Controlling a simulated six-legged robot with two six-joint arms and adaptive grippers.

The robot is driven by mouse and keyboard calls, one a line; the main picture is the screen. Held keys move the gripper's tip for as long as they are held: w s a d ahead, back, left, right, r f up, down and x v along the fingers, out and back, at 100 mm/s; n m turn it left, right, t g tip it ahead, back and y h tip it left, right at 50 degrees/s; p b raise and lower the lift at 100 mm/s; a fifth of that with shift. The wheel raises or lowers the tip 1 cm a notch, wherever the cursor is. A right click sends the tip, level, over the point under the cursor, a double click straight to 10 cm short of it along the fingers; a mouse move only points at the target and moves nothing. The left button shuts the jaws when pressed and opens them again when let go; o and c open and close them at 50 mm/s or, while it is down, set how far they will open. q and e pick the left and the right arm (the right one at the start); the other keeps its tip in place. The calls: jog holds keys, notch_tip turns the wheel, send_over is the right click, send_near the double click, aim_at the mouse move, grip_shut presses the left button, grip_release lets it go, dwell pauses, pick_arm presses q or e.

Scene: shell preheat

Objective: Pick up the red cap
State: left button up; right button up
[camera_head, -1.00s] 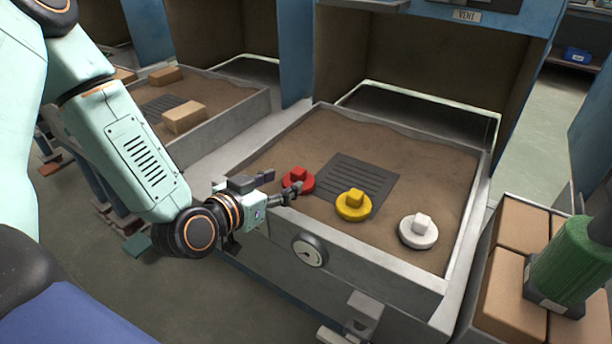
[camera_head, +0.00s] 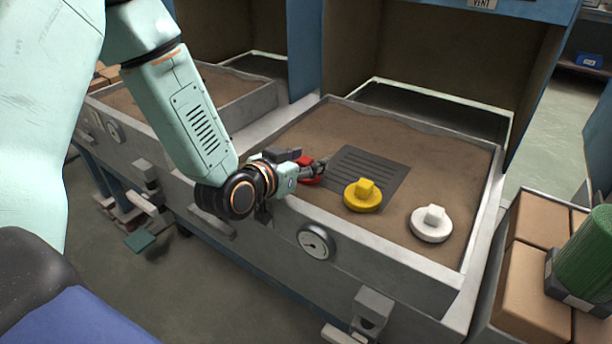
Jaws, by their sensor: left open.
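The red cap (camera_head: 313,180) sits on the sand at the near left of the sand tray (camera_head: 390,270). It is partly hidden behind my left gripper (camera_head: 309,163). That gripper is open, with its fingers at the cap; I cannot tell whether they touch it. A yellow cap (camera_head: 363,196) and a white cap (camera_head: 431,224) lie on the sand to the right, each with a raised block on top. My right gripper is not in view.
A dark slotted grate (camera_head: 368,165) lies in the sand behind the caps. A round gauge (camera_head: 315,242) is on the tray's front wall. Brown blocks (camera_head: 535,290) and a green cylinder (camera_head: 585,258) stand at the right. Sand at the back right is clear.

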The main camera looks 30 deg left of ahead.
pick_arm(q)
jog(key=shift+s+r, duration=0.1)
jog(key=shift+a, duration=0.1)
jog(key=shift+c, duration=0.5)
jog(key=c, duration=0.3)
grip_shut()
